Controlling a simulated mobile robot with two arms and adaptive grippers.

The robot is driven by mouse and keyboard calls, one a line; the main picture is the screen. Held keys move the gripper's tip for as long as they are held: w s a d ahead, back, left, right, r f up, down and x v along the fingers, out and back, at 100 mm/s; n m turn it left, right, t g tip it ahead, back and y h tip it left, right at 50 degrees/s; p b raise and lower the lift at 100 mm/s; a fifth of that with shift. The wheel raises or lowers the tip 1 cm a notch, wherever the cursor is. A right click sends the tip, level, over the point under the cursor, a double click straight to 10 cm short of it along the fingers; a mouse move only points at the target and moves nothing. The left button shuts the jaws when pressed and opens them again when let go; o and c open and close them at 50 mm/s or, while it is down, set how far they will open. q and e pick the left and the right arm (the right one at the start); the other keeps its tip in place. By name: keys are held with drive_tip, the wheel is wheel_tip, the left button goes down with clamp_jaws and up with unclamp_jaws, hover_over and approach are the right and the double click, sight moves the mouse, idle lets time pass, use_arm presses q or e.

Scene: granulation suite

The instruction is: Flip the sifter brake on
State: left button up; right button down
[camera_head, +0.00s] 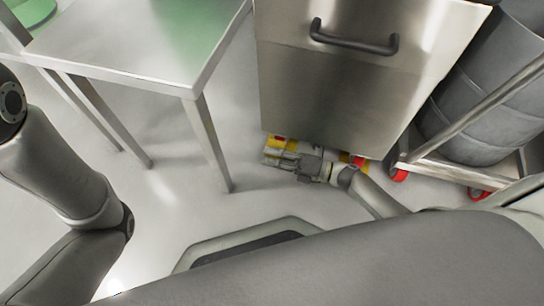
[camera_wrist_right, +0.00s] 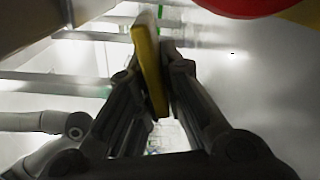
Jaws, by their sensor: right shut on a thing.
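The steel cabinet with a dark handle, which I take for the sifter (camera_head: 335,105), stands at the upper middle of the head view. Yellow and red caster parts show at its lower edge. My right gripper (camera_head: 272,153) is low at its front left corner, fingers pointing left, beside a yellow part (camera_head: 273,141). In the right wrist view, my right gripper (camera_wrist_right: 152,80) is shut on a flat yellow lever, which I take for the brake (camera_wrist_right: 149,55). Whether the brake is on or off I cannot tell. My left arm shows at the left, but its gripper is out of view.
A steel table (camera_head: 140,45) stands left of the cabinet, one leg close to my right gripper. Grey drums (camera_head: 485,100) on a red-wheeled cart (camera_head: 450,170) stand at the right. A red wheel (camera_wrist_right: 235,5) shows close by in the wrist view. The floor between is clear.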

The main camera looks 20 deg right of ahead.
drive_tip(key=shift+d+f, duration=0.1)
idle(0.3)
drive_tip(key=c, duration=1.6)
unclamp_jaws()
drive_tip(key=shift+o, duration=0.2)
drive_tip(key=v, duration=0.7)
drive_tip(key=shift+s+d, duration=0.2)
